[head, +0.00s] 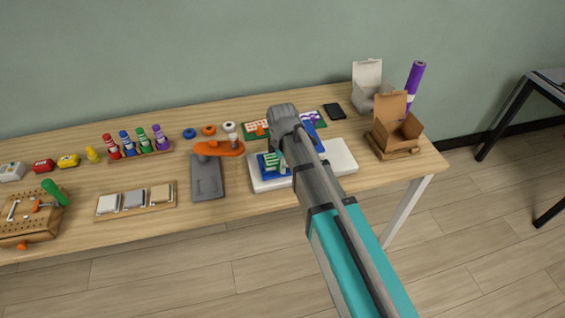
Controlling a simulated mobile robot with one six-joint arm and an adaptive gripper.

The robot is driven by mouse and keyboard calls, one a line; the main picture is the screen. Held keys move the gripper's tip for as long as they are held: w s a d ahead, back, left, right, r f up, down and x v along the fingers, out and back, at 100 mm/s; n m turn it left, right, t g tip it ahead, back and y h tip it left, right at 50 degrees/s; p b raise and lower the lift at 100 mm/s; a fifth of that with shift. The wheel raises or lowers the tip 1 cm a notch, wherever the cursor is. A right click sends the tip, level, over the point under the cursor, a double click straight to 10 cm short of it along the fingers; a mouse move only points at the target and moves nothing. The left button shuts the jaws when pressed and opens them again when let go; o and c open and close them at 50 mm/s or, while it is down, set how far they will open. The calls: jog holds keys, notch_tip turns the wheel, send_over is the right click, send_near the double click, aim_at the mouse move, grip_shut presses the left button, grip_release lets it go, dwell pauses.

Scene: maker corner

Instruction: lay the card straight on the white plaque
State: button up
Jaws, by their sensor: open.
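The white plaque (341,160) lies flat on the table right of centre, partly covered by my arm. A blue card with green and white markings (270,165) lies on the plaque's left part. Its right side is hidden behind my arm, so I cannot tell whether it lies straight. My gripper (282,150) points down over the card's right side. It is open, its fingers are mostly hidden by my arm, and I cannot tell whether they touch the card.
Left of the plaque is a grey slab (207,178) with an orange tool (220,148). Behind are a green board (256,128) and a black phone-like slab (334,111). An open cardboard box (397,132) stands to the right. Bare table lies along the front edge.

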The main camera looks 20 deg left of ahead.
jog(key=shift+r, duration=0.2)
notch_tip(320, 180, up, 12)
jog(key=p, duration=1.2)
dwell(0.8)
jog(key=s+d+m, duration=0.3)
jog(key=d+m, duration=0.8)
jog(key=d, duration=0.7)
jog(key=s+d+m, duration=0.3)
jog(key=d+m, duration=0.8)
jog(key=d, duration=0.7)
jog(key=shift+d, duration=0.4)
